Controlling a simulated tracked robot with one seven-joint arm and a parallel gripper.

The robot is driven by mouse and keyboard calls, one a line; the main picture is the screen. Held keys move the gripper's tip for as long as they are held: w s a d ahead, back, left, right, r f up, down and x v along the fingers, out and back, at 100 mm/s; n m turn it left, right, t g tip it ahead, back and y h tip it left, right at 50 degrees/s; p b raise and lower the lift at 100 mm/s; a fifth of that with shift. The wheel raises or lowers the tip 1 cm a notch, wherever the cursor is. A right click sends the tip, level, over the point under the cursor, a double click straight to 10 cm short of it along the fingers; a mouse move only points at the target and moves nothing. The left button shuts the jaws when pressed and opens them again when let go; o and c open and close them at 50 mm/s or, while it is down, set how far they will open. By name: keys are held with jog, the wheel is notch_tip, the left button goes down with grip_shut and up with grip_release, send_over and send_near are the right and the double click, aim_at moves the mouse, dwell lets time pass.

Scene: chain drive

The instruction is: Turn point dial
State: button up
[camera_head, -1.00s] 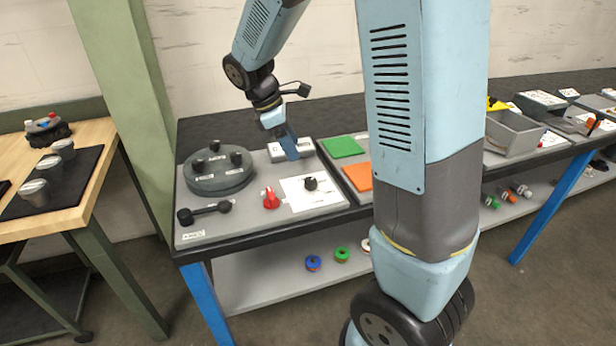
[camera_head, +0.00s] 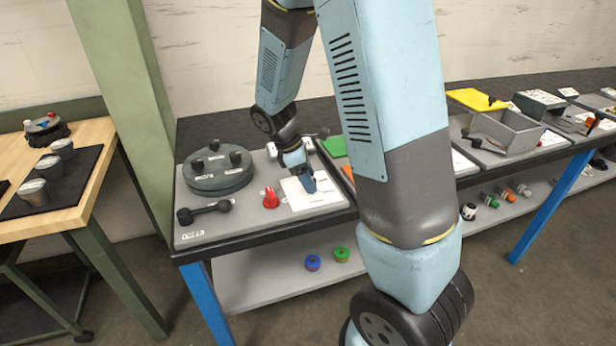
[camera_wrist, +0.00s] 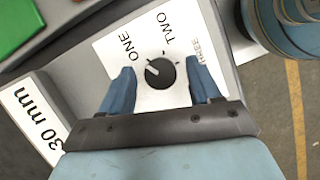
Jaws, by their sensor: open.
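The point dial is a black knob (camera_wrist: 160,73) on a white card (camera_wrist: 112,43) marked ONE, TWO and THREE. In the wrist view a light mark on the knob points to the left, toward the ONE side. My gripper (camera_wrist: 160,88) is open, with one blue finger on each side of the knob and a gap on both sides. In the head view my gripper (camera_head: 309,188) is over the white card (camera_head: 325,198) and hides the dial.
A red knob (camera_head: 270,198) stands left of the card, with a black dumbbell-shaped handle (camera_head: 204,210) beyond it. A round grey turntable (camera_head: 218,180) with black knobs is behind. A green square (camera_head: 334,146) lies to the right. A 30 mm label (camera_wrist: 30,115) shows in the wrist view.

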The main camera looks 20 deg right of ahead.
jog(key=shift+c, duration=0.4)
jog(key=c, duration=1)
jog(key=shift+o, duration=0.2)
jog(key=shift+m, duration=0.4)
jog(key=m+g, duration=0.1)
jog(key=m, duration=0.1)
jog(key=m+g+y, duration=0.1)
jog(key=m, duration=0.2)
jog(key=shift+w+d+m, duration=0.1)
jog(key=shift+w+m, duration=0.1)
jog(key=shift+m, duration=0.1)
jog(key=m+y, duration=0.1)
jog(key=m, duration=0.1)
jog(key=m+g+y, duration=0.1)
jog(key=m, duration=0.2)
jog(key=shift+w, duration=0.1)
jog(key=shift+m, duration=0.3)
jog(key=o, duration=1)
jog(key=shift+d, duration=0.1)
